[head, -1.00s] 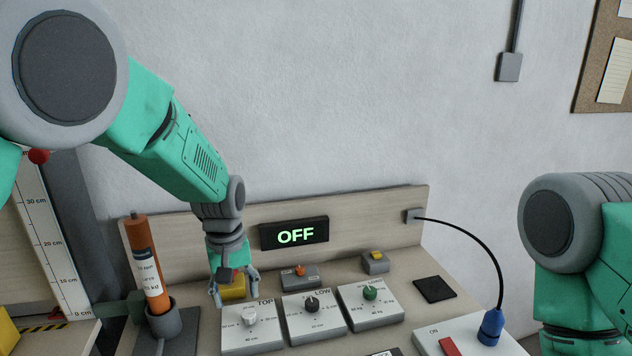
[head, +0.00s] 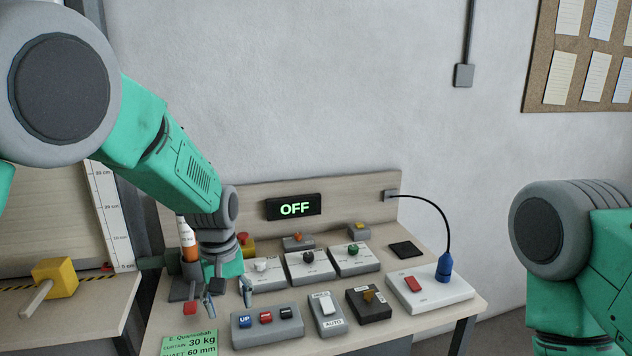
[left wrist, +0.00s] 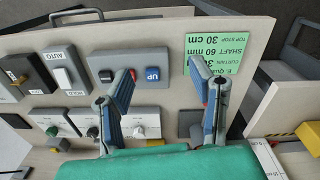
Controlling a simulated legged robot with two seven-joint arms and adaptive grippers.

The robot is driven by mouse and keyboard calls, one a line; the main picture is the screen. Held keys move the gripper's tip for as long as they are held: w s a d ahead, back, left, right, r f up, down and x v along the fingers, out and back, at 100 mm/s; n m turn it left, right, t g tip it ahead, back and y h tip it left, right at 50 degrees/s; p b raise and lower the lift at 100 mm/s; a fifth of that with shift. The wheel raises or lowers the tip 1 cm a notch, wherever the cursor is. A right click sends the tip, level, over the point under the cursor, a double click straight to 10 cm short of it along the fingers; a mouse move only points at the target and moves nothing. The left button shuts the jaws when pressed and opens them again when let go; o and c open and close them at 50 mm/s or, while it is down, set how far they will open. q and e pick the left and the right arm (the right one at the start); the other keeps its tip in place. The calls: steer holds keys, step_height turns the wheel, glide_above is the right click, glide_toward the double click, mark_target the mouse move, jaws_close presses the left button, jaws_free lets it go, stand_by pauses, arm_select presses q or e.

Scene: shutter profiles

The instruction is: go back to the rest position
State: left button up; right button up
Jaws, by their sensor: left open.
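My left gripper (head: 228,297) is open and empty. It hangs above the bench front, behind the box with blue, red and black buttons (head: 267,326). In the left wrist view its two blue-padded fingers (left wrist: 163,78) are spread, with the button box and a green card (left wrist: 218,52) beyond them. The yellow box with a red mushroom button (head: 246,244) stands behind the gripper, partly hidden by my arm. My right arm shows at the right edge, but its gripper is out of view.
The display (head: 294,208) reads OFF. Dial boxes, an AUTO switch box (head: 326,314), an orange-knob box (head: 369,304) and a white panel with a red switch (head: 430,292) crowd the bench. A yellow block with a handle (head: 55,278) lies on the left table.

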arm_select(q)
steer(key=s+a+f+m+b, duration=0.1)
steer(key=s+a+f+b, duration=0.15)
steer(key=s+f, duration=0.5)
steer(key=s+a+f+m+b, duration=0.1)
steer(key=s+a+f+b, duration=0.2)
steer(key=f, duration=0.7)
steer(key=s+a+f+b, duration=0.1)
steer(key=s+a+f, duration=0.2)
steer(key=s+f, duration=0.45)
steer(key=s+a+f+m+b, duration=0.1)
steer(key=s+f, duration=0.3)
steer(key=s, duration=0.5)
steer(key=s+a+f+m+b, duration=0.2)
steer(key=s+f+b, duration=0.2)
steer(key=s, duration=0.6)
steer(key=shift+f+m+b, duration=0.3)
steer(key=shift+f+b, duration=0.05)
steer(key=shift+f, duration=0.1)
